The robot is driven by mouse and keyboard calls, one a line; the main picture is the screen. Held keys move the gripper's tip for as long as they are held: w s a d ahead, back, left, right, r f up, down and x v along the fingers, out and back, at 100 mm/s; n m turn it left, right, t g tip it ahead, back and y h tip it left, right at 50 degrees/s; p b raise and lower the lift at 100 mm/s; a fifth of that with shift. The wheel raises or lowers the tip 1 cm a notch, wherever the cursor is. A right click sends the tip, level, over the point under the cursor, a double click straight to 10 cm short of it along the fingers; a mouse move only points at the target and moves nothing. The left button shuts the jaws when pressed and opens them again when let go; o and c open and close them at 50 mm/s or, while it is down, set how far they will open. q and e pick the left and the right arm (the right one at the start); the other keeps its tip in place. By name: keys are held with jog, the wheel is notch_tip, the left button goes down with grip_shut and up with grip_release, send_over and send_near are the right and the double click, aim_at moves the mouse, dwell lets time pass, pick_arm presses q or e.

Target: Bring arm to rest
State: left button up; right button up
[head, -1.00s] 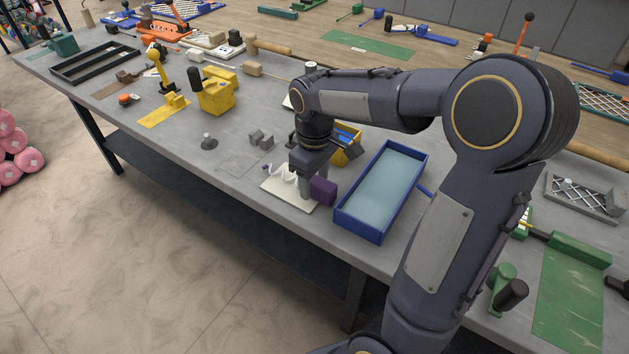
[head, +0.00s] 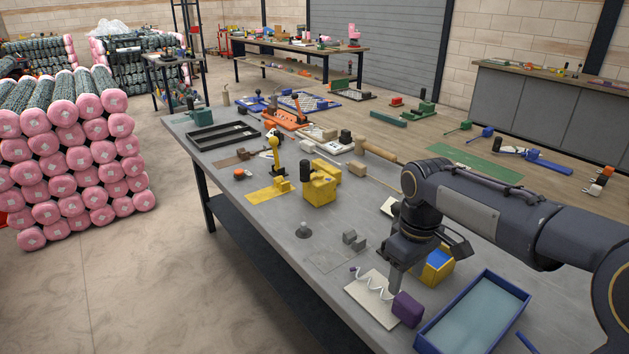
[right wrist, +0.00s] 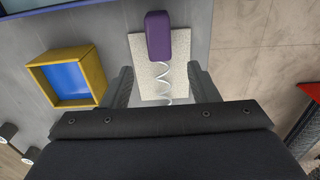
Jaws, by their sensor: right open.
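My right arm (head: 500,210) reaches in from the right in the head view. Its gripper (head: 395,278) hangs above a pale plate (head: 368,307) near the table's front edge. A white wavy wire (head: 369,284) and a purple block (head: 407,309) are at this plate. In the right wrist view the two fingers (right wrist: 160,88) are apart, with the white wire (right wrist: 166,85) between them in the picture and the purple block (right wrist: 158,36) beyond. I cannot tell how high the fingers are above the plate. My left gripper is not in view.
A blue tray (head: 425,341) stands right of the plate. A yellow box with a blue inside (head: 437,266) is close behind the gripper. A yellow device (head: 319,188) and a black frame (head: 222,136) are farther left on the grey table (head: 270,240). Pink-ended rolls (head: 75,165) are stacked left.

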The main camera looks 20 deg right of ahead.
jog(key=shift+s+r, duration=0.2)
jog(key=shift+s, duration=0.05)
jog(key=s+a+m+t+y+p, duration=0.2)
jog(key=s+a+m, duration=0.1)
jog(key=s, duration=0.5)
jog(key=s+a+m+t+y+p, duration=0.1)
jog(key=s+a+m+t+p, duration=0.1)
jog(key=s+a, duration=0.4)
jog(key=s+m+t, duration=0.1)
jog(key=s, duration=0.2)
jog(key=shift+r+t+y, duration=0.3)
jog(key=shift+y, duration=0.1)
jog(key=shift+a, duration=0.1)
dwell(0.6)
